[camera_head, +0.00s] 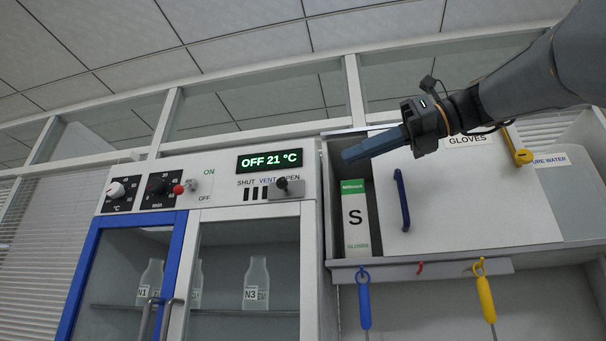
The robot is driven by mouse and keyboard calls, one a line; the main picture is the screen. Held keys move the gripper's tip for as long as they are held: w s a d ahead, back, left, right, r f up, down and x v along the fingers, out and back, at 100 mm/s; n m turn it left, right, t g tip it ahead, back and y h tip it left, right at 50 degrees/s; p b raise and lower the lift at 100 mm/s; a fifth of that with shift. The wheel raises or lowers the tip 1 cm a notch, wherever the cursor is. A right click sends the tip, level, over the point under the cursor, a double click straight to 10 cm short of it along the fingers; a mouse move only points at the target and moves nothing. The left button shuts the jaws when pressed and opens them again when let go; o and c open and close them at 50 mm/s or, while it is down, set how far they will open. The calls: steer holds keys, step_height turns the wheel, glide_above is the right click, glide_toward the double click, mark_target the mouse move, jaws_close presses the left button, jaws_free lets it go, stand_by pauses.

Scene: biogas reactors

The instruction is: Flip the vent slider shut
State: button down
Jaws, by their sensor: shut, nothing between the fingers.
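The vent slider (283,184) is a dark knob on a grey plate on the front panel of the white cabinet. The fingers are shut and empty. In the picture they are to the right of the slider and a little higher, apart from it, in front of the glove compartment. How far they are from the panel in depth is hard to tell.
A display (269,161) reads OFF 21 °C above the slider. Two dials and a red-tipped switch (179,188) are to the left. A box of gloves (355,217) stands right of the panel, beside a door with a blue handle (402,200). Tools hang below on hooks.

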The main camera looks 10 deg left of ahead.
steer(key=p, duration=0.3)
glide_toward(283, 186)
steer(key=x, duration=0.3)
steer(key=r+x, duration=0.1)
steer(key=x, duration=0.1)
steer(key=shift+w+a, duration=0.3)
steer(key=shift+w, duration=0.1)
